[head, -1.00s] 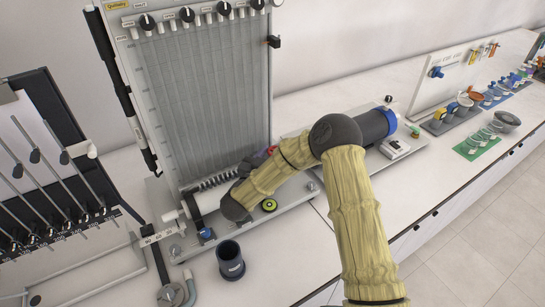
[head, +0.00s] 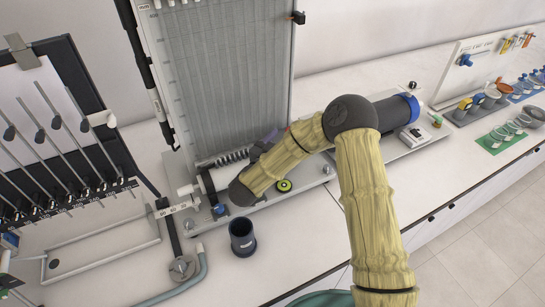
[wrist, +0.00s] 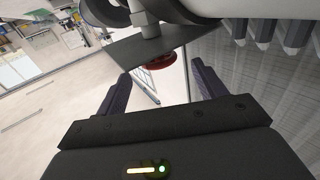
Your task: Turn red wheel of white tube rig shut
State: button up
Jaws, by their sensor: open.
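The white tube rig (head: 222,75) is a tall board with many thin vertical tubes, standing on the bench at the left of centre in the head view. Its red wheel (wrist: 158,61) shows in the wrist view under a dark plate, seen nearly edge-on. My gripper (wrist: 162,84) is open, with one finger on each side of the wheel in the picture; I cannot tell whether either touches it. In the head view my gripper (head: 268,142) is at the rig's lower right, mostly hidden by my arm, which also hides most of the wheel.
A dark cup (head: 242,238) stands in front of the rig. A black board with slanted tubes (head: 55,135) is at the left. A yellow-and-black knob (head: 284,186) sits on the rig's base. Coloured mats with small parts lie far right. The bench front is mostly clear.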

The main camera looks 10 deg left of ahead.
jog(key=b+v, duration=0.3)
jog(key=v, duration=0.6)
jog(key=w+d+t+y, duration=0.1)
jog(key=w, duration=0.1)
jog(key=w+d+r+t+y+b, duration=0.1)
jog(key=w+d, duration=0.1)
jog(key=w, duration=0.1)
jog(key=w+d+r+n+y, duration=0.1)
jog(key=w+y, duration=0.1)
jog(key=shift+w+d+r+t, duration=0.2)
jog(key=shift+w+d+t, duration=0.05)
jog(key=shift+t, duration=0.15)
jog(key=w+d+n+y, duration=0.1)
jog(key=y, duration=0.1)
jog(key=d+r+n+y+b, duration=0.1)
jog(key=d+y, duration=0.1)
jog(key=w+d+n+t+y, duration=0.1)
jog(key=y, duration=0.1)
jog(key=shift+w+d+r+n+b, duration=0.3)
jog(key=shift+r+b, duration=0.05)
jog(key=s+d+f+n+g+y+b, duration=0.2)
jog(key=s+d+f+n+g+y, duration=0.2)
jog(key=s+d+n+g+y, duration=0.3)
jog(key=s+d+n+y, duration=0.1)
jog(key=s+d+y, duration=0.1)
jog(key=shift+s+f+n+y, duration=0.2)
jog(key=shift+f+n+y, duration=0.1)
jog(key=shift+f+n, duration=0.1)
jog(key=shift+w+r+g, duration=0.1)
jog(key=shift+g, duration=0.2)
